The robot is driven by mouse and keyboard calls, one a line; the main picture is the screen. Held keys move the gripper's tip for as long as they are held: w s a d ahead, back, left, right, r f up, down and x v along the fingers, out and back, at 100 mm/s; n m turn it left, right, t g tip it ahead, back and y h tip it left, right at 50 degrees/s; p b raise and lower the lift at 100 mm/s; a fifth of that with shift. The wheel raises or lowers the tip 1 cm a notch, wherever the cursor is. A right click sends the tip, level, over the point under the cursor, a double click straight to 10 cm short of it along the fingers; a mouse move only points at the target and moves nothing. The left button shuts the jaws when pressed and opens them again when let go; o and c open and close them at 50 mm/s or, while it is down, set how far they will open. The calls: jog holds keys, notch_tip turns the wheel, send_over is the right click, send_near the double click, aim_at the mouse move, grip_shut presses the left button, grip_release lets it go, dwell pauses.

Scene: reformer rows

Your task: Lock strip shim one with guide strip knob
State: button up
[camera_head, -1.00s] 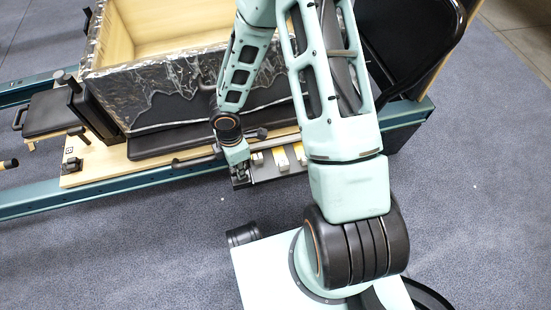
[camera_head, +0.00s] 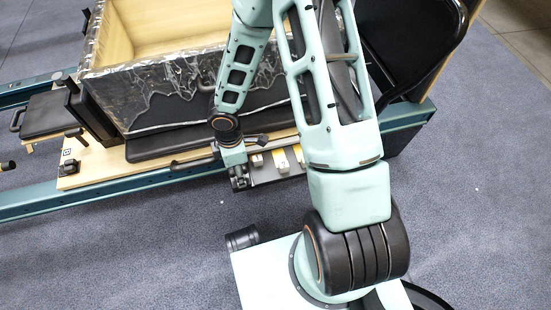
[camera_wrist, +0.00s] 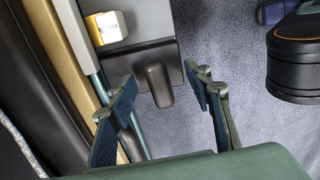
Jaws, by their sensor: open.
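In the wrist view, a dark rounded knob (camera_wrist: 158,86) sticks out from the edge of a grey guide strip (camera_wrist: 142,58). My gripper (camera_wrist: 163,76) is open, with one blue-padded finger on each side of the knob. I see gaps between knob and fingers; I cannot tell the height difference. A yellow and white shim block (camera_wrist: 106,28) sits on the strip at the upper left. In the head view my gripper (camera_head: 240,180) is at the left end of the strip. Several pale and yellow shims (camera_head: 281,161) show to its right; which one is shim one is unclear.
The reformer's teal rail (camera_head: 120,192) and wooden board (camera_head: 95,168) run behind the gripper. A wooden box wrapped in clear film (camera_head: 150,85) stands on the carriage. A black folding chair (camera_head: 415,45) is at the upper right. Carpet (camera_head: 130,260) in front is free.

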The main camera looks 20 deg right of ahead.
notch_tip(320, 180, up, 7)
jog(key=p, duration=0.6)
jog(key=shift+r, duration=0.1)
dwell(0.3)
